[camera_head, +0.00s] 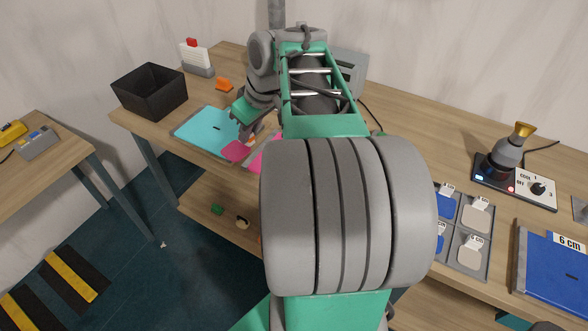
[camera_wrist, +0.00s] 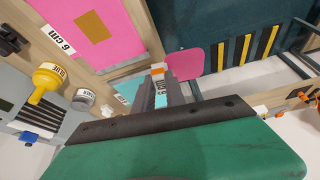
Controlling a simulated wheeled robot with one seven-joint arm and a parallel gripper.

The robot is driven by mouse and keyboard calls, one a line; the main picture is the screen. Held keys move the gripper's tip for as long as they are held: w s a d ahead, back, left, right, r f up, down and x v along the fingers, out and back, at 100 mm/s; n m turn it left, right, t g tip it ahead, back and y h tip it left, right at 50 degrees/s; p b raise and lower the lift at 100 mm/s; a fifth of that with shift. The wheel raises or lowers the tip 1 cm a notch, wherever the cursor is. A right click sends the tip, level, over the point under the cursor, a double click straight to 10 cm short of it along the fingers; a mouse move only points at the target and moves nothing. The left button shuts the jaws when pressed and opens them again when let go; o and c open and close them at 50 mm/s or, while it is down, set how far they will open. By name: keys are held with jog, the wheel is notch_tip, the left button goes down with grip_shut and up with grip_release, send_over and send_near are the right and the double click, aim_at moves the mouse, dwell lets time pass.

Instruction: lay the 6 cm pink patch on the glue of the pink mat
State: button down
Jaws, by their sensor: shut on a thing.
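The pink patch (camera_wrist: 183,62) is held in my gripper (camera_wrist: 160,75), with a white label between the fingers. In the head view the patch (camera_head: 236,151) hangs below my gripper (camera_head: 247,132), near the front edge of the bench. The pink mat (camera_wrist: 117,13) carries a "6 cm" label and a golden-brown rectangle of glue (camera_wrist: 92,26). In the wrist view the mat lies left of the patch, apart from it. In the head view only a sliver of the mat (camera_head: 264,154) shows; my arm hides the rest.
A cyan mat (camera_head: 190,128) lies left of the pink mat. A black bin (camera_head: 150,92) and an orange object (camera_head: 224,84) stand behind it. A yellow glue container (camera_wrist: 46,78) shows in the wrist view. A patch tray (camera_head: 482,254) and blue mat (camera_head: 555,270) are at right.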

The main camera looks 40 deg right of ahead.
jog(key=s+d+f+n+b, duration=0.1)
jog(key=s+d+f+b, duration=0.3)
jog(key=s+d, duration=0.8)
jog(key=shift+y, duration=0.3)
jog(key=w+d+f, duration=0.2)
jog(key=w+f, duration=0.1)
jog(key=w, duration=0.1)
jog(key=w+d+f+p, duration=0.1)
jog(key=w+d+f, duration=0.1)
jog(key=w+f, duration=0.1)
jog(key=w+d+f+p, duration=0.1)
jog(key=w+d+f, duration=0.1)
jog(key=w+f, duration=0.2)
jog(key=shift+w+d, duration=0.1)
jog(key=shift+w, duration=0.25)
notch_tip(320, 180, down, 3)
jog(key=shift+r, duration=0.1)
jog(key=shift+f, duration=0.55)
jog(key=c, duration=1.5)
grip_release()
jog(key=shift+o, duration=0.6)
